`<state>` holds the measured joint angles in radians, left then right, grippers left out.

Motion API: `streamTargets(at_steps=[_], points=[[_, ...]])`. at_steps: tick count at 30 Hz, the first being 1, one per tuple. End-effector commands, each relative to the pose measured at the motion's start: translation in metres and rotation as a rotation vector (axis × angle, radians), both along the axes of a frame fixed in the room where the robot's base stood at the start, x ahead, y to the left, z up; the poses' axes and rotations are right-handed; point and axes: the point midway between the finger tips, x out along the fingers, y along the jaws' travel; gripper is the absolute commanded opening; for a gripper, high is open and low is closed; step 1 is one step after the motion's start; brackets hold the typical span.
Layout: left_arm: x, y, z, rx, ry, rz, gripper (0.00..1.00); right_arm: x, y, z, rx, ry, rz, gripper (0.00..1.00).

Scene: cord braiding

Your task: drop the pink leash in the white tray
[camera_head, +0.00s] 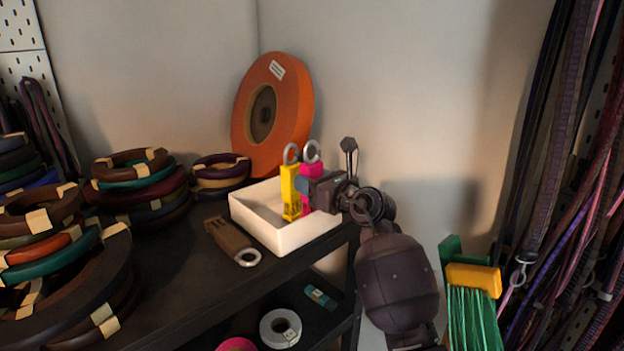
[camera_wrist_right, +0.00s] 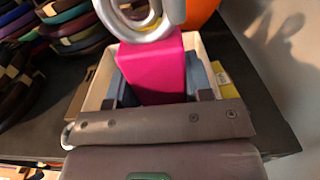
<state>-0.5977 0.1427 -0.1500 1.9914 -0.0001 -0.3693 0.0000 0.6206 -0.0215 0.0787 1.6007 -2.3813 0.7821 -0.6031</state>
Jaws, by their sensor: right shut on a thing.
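The pink leash (camera_head: 311,181) is a short pink piece with a metal ring at its top. My right gripper (camera_head: 311,187) is shut on it and holds it upright over the white tray (camera_head: 282,234). In the right wrist view the pink leash (camera_wrist_right: 153,68) sits between the two fingers, with its ring at the top edge; the tray rim (camera_wrist_right: 101,83) shows behind. A yellow leash (camera_head: 290,190) with a ring stands in the tray, left of the pink one. The lower end of the pink leash is close to the tray floor; I cannot tell if it touches. My left gripper is not in view.
A brown leash (camera_head: 232,241) lies on the dark shelf left of the tray. A large orange spool (camera_head: 290,100) stands behind it. Stacked cord coils (camera_head: 139,190) fill the shelf's left side. Hanging cords (camera_head: 560,180) and a green tassel (camera_head: 470,310) are at the right.

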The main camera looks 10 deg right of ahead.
Motion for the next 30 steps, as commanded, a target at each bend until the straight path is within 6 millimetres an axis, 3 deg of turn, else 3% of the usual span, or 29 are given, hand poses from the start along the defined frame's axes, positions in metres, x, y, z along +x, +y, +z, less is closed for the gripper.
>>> streamTargets(at_steps=[8, 9, 14, 23, 27, 30], points=[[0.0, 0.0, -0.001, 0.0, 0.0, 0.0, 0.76, 0.0, 0.0, -0.005, 0.0, 0.0, 0.001, 0.19], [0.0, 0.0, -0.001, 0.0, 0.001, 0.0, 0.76, 0.0, 0.0, -0.005, -0.001, 0.001, 0.0, 0.48], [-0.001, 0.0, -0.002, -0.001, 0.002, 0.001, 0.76, 0.0, 0.0, -0.005, -0.001, 0.001, 0.0, 0.72], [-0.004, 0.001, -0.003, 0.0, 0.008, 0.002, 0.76, 0.0, 0.0, -0.003, 0.0, 0.0, 0.0, 0.72], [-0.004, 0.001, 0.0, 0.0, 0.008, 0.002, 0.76, 0.0, 0.0, 0.009, 0.001, -0.002, 0.0, 0.72], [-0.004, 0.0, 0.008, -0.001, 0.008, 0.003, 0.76, -0.009, -0.009, 0.009, -0.002, 0.001, -0.003, 0.72]])
